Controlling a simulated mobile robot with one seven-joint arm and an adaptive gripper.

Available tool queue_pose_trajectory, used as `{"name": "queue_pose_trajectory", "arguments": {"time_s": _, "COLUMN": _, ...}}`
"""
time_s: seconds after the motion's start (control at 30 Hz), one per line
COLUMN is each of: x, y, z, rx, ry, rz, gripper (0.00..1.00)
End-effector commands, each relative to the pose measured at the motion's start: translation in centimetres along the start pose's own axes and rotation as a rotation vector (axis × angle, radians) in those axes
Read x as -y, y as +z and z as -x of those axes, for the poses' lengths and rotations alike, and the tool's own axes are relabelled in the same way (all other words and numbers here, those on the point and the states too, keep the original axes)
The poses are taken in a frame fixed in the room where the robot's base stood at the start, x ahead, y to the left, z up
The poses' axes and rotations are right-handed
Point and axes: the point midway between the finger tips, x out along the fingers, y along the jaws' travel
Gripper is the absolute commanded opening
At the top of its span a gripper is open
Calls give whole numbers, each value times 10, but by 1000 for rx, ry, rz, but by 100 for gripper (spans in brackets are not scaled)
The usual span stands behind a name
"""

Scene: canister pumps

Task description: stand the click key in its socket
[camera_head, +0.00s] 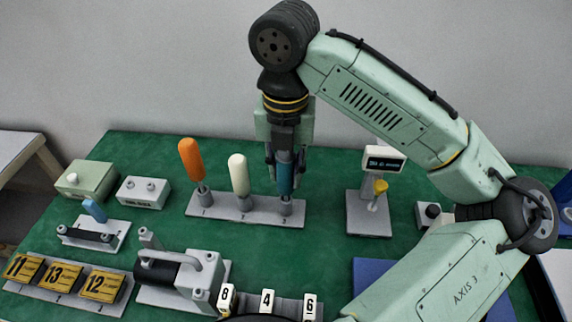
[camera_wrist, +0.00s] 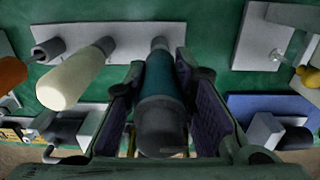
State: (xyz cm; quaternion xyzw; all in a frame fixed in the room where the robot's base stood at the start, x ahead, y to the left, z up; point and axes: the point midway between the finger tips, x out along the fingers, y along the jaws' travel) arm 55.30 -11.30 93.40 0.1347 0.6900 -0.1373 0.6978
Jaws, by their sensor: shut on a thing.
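A teal handle with a dark end cap, apparently the click key (camera_head: 285,180), is upright between the fingers of my gripper (camera_head: 285,165). My gripper is shut on it from above. The grey rack (camera_head: 225,206) has sockets marked with numbers, and the teal handle is over the right-hand socket (camera_head: 286,206). In the wrist view the teal handle (camera_wrist: 158,82) runs between both finger pads toward the socket collar (camera_wrist: 159,44). I cannot tell whether its lower end is fully seated. An orange handle (camera_head: 190,159) and a cream handle (camera_head: 239,175) stand in the other sockets.
A scale-like stand with a display (camera_head: 384,162) and yellow knob is right of the rack. A grey pump (camera_head: 180,277) and yellow numbered blocks (camera_head: 62,279) are in front. A blue-handled piece (camera_head: 94,210) lies left. Green mat is clear around the rack's front.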

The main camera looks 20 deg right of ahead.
Motion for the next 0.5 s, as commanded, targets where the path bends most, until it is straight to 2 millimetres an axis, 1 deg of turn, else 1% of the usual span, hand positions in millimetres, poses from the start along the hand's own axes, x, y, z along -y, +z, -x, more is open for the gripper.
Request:
{"name": "queue_pose_trajectory", "arguments": {"time_s": 0.27, "x": 0, "y": 0, "z": 0, "rx": 0, "ry": 0, "rz": 0, "gripper": 0}}
{"name": "queue_pose_trajectory", "arguments": {"time_s": 0.3, "x": 0, "y": 0, "z": 0, "rx": 0, "ry": 0, "rz": 0, "gripper": 25}}
{"name": "queue_pose_trajectory", "arguments": {"time_s": 0.5, "x": 0, "y": 0, "z": 0, "rx": 1, "ry": 0, "rz": 0, "gripper": 38}}
